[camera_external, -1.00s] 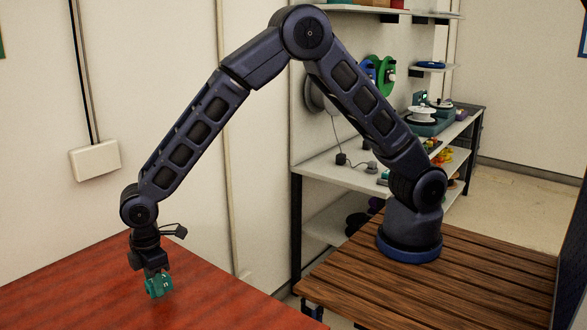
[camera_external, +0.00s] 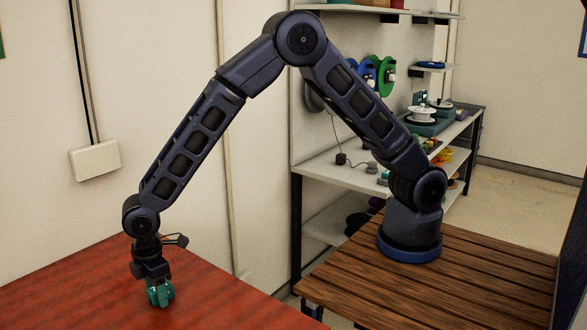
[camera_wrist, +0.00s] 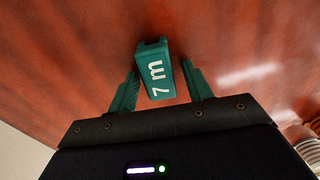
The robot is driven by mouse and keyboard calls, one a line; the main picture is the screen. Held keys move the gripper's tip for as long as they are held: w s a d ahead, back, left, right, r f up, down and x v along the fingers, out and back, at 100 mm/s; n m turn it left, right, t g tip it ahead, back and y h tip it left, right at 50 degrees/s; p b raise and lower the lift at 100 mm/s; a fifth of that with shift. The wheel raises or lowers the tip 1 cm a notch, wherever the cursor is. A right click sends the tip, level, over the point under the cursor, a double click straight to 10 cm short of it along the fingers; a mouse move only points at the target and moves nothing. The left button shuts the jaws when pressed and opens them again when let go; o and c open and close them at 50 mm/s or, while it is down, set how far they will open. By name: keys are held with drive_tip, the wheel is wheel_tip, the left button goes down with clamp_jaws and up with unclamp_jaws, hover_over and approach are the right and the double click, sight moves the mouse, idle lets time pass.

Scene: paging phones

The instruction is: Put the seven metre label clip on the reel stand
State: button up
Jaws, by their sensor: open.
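The green seven metre label clip (camera_wrist: 152,58), marked "7 m" in white, sits on the red-brown table (camera_wrist: 70,45) in the wrist view. My gripper (camera_wrist: 160,70) is open, with one green finger on each side of the clip. In the external view my gripper (camera_external: 160,294) is low over the red table, and clip and fingers cannot be told apart. A green stand-like base (camera_external: 428,127) with a white reel is on the shelf unit; I cannot tell if it is the reel stand.
Blue and green reels (camera_external: 386,76) hang behind the shelf unit (camera_external: 335,172). Small items lie on its shelves. My arm's base stands on a slatted wooden table (camera_external: 400,290).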

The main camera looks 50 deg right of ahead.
sight(153, 289)
wheel_tip(153, 289, up, 11)
drive_tip(key=shift+w+a+f, duration=0.15)
drive_tip(key=shift+w+a, duration=0.05)
drive_tip(key=shift+a, duration=0.1)
idle(0.4)
